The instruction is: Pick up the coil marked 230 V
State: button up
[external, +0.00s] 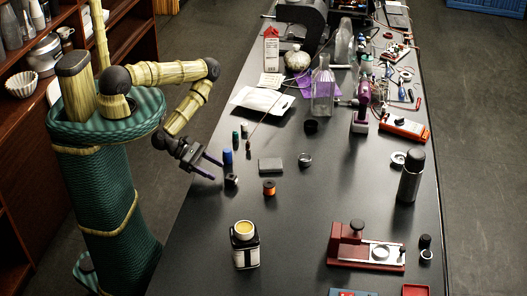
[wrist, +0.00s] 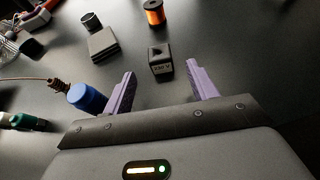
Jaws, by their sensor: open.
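In the external view the coil (external: 231,182) is a small dark block below the blue cylinder. My gripper (wrist: 160,72) is open and empty, its two purple fingers apart. The coil lies just beyond the fingertips, in line with the gap between them. In the external view my gripper (external: 215,171) is at the table's left edge, just left of the coil.
A blue cylinder (wrist: 87,97) lies close by the left finger in the wrist view. An orange spool (wrist: 154,12), a grey flat block (wrist: 103,44) and a dark ring (wrist: 91,22) are farther off. A labelled bottle (external: 245,246) stands nearer the external camera.

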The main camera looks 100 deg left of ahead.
aim_at(227, 176)
jog(key=shift+w+f+b, duration=0.25)
jog(key=shift+w+b, duration=0.25)
jog(key=shift+w, duration=0.15)
jog(key=shift+d, duration=0.1)
jog(key=shift+w+f+b, duration=0.2)
jog(key=shift+w+b, duration=0.05)
jog(key=shift+b, duration=0.2)
jog(key=x, duration=0.4)
jog(key=shift+w+d+r, duration=0.1)
jog(key=shift+w+r, duration=0.05)
jog(key=shift+w, duration=0.25)
jog(key=shift+w+f, duration=0.3)
jog(key=shift+w, duration=0.1)
jog(key=c, duration=1.1)
